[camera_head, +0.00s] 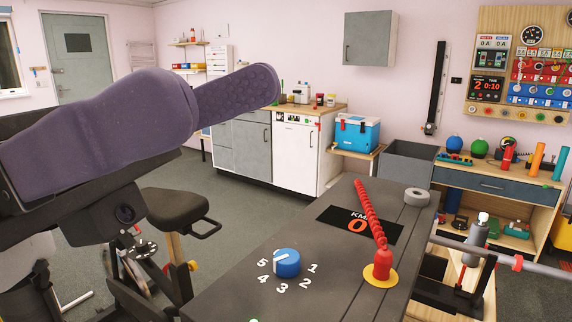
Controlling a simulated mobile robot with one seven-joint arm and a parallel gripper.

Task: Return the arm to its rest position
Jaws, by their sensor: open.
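No part that I can make out as my gripper shows in the camera_head view. Its jaws, and anything they might hold, are out of sight. I cannot tell from this one view how my arm is posed.
A large purple rounded form (110,125) fills the upper left, close by. A dark table (330,285) in front bears a blue dial (287,263), a red chain-like piece (369,212) and a grey ring (417,197). A black seat (176,209) stands left. Grey floor (250,205) is open beyond.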

